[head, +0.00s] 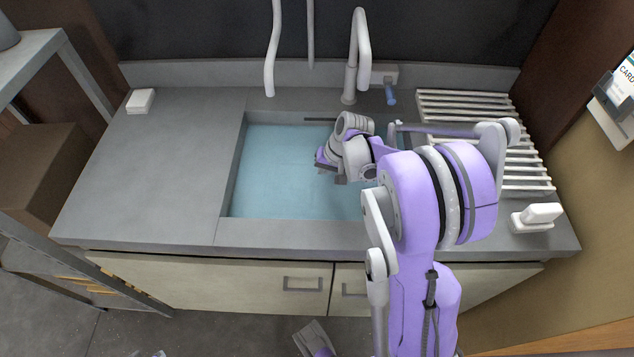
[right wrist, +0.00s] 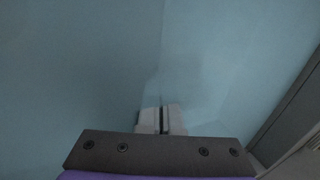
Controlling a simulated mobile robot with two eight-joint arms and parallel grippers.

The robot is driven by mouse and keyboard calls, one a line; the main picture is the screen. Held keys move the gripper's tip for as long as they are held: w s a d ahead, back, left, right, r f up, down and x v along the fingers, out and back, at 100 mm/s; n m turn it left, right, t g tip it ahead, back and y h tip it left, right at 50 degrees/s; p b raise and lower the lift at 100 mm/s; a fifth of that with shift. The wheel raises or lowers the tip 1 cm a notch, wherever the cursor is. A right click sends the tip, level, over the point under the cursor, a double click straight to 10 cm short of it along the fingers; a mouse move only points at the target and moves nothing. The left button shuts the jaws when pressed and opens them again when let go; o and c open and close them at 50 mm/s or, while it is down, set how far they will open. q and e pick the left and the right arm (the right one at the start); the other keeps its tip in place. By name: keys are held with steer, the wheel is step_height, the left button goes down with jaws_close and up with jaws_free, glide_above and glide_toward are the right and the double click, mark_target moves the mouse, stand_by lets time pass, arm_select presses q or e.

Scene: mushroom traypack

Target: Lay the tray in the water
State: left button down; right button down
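The water (head: 280,170) is a flat blue surface in the sink (head: 237,185) set into the grey counter. My right gripper (head: 330,172) is over the water in the head view, pointing down, with its arm covering the right part of the sink. In the right wrist view, its two pale fingers (right wrist: 164,121) are close together with a narrow dark gap and nothing visible between them. Blue water fills most of that view. No tray can be made out in either view. My left gripper (head: 312,338) is low at the bottom edge, in front of the cabinet, partly cut off.
A faucet (head: 350,80) stands behind the sink. A slatted drying rack (head: 470,105) is at the right, with a white object (head: 536,216) in front of it. A white block (head: 141,101) lies at the back left. The left counter (head: 160,175) is clear.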

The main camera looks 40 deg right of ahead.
steer(key=shift+f, duration=0.35)
steer(key=shift+f, duration=0.15)
steer(key=c, duration=1.1)
jaws_free()
steer(key=shift+r, duration=0.3)
steer(key=p+v, duration=0.1)
steer(key=v, duration=0.6)
steer(key=shift+s+r, duration=0.1)
